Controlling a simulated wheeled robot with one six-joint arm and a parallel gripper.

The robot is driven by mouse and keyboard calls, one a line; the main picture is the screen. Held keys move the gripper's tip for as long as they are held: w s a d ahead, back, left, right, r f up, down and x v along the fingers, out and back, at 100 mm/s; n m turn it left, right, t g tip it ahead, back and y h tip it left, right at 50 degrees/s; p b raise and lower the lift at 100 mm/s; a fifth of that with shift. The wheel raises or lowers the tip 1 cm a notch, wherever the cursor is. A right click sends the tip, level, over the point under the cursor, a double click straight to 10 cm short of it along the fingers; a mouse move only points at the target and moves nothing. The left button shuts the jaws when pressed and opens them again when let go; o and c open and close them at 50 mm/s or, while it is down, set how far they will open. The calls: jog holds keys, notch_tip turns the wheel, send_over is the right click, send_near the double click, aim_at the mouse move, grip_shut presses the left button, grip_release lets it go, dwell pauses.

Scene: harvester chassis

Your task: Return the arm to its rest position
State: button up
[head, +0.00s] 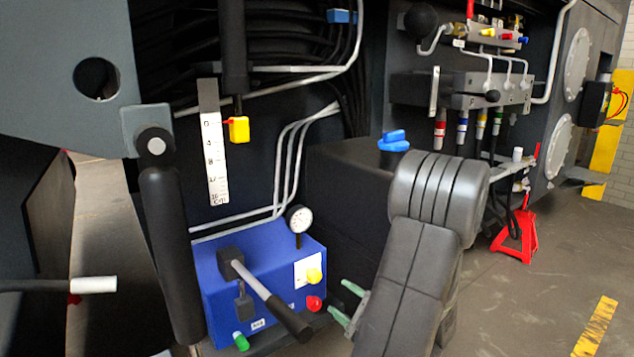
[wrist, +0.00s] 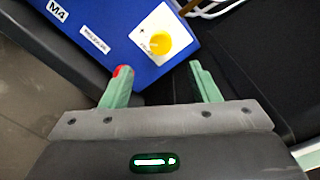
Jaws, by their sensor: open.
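My gripper (head: 335,297) shows in the head view by its green fingers, just right of the lower front of a blue box (head: 222,300), partly hidden by my grey arm. In the wrist view my gripper (wrist: 159,70) is open, with nothing between the fingers. The blue box (wrist: 115,25) lies beyond the fingertips there, with its yellow knob (wrist: 158,43) above the gap. A bit of the red knob (wrist: 123,70) shows at the left fingertip. In the head view the yellow knob (head: 314,275) and red knob (head: 314,303) are left of my gripper.
A lever (head: 275,305) sticks out from the blue box toward the camera. A gauge (head: 299,218) stands on its top. A black block (head: 345,185) with a blue cap (head: 393,141) is behind my arm. A red jack stand (head: 518,238) is at right, with open floor (head: 530,310) before it.

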aim_at(317, 277)
jog(key=b+x, duration=0.1)
jog(key=x, duration=0.4)
jog(key=b+x, duration=0.1)
jog(key=x, duration=0.5)
jog(key=shift+w+a+r, duration=0.15)
jog(key=shift+w+r, duration=0.1)
jog(key=shift+w, duration=0.05)
jog(key=m+p, duration=0.3)
jog(key=p, duration=0.1)
jog(key=shift+p, duration=0.3)
jog(key=m+p, duration=0.4)
jog(key=p, duration=0.2)
jog(key=m+p, duration=0.5)
jog(key=p, duration=0.1)
jog(key=shift+m+p, duration=0.3)
jog(key=shift+p, duration=0.05)
jog(key=shift+f+m+p, duration=0.15)
jog(key=shift+m+p, duration=0.7)
jog(key=shift+m, duration=0.05)
